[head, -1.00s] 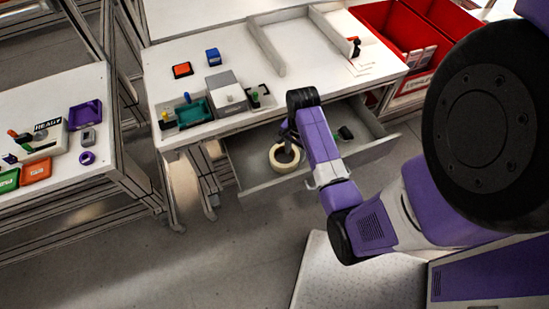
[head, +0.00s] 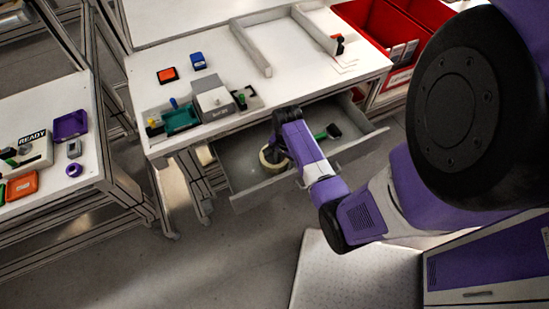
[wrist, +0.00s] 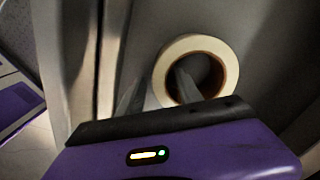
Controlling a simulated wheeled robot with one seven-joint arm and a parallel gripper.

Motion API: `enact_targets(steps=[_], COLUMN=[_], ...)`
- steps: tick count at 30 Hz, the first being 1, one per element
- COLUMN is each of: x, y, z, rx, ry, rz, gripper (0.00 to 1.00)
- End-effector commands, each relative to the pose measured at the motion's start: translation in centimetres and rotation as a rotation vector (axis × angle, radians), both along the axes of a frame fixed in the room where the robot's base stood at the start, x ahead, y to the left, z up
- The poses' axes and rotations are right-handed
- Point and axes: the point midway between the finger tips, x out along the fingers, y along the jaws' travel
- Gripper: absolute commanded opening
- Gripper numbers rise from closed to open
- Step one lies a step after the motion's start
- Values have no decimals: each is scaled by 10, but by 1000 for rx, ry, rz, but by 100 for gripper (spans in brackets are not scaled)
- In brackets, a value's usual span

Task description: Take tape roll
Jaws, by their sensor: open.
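The cream tape roll (head: 265,163) lies in the open grey drawer (head: 262,190) under the white table, partly hidden by my gripper (head: 275,157) in the head view. In the wrist view the tape roll (wrist: 230,60) shows as a ring with a brown inner side. My gripper (wrist: 158,88) is open there. One finger shows over the roll's hole and the other lies left of the ring, so the roll's left wall is between them. I cannot tell how deep the fingertips reach or whether they touch it.
A green and black tool (head: 328,132) lies in the drawer to the right. The table (head: 205,52) above carries a grey box (head: 213,100) and small bins. Red crates (head: 365,38) stand at the back right. A side table (head: 90,178) is at left.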

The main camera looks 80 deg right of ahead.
Motion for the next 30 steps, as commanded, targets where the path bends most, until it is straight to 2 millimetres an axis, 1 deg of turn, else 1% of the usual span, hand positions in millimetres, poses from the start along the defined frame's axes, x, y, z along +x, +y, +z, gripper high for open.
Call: enact_targets(steps=[1, 3, 5, 6, 7, 8, 19, 23, 26, 29, 30], x=[0, 0, 0, 0, 0, 0, 0, 0, 1, 1, 1], y=[0, 0, 0, 0, 0, 0, 0, 0, 0, 0, 0], z=[0, 0, 0, 0, 0, 0, 1, 5, 15, 30, 39], rx=[0, 0, 0, 0, 0, 0, 0, 0, -2, -3, -4], ry=[0, 0, 0, 0, 0, 1, 0, 0, -2, -1, -2], rz=[0, 0, 0, 0, 0, 0, 0, 0, 0, 1, 1], gripper=[42, 28, 16, 9, 3, 0, 0, 0, 0, 0, 0])
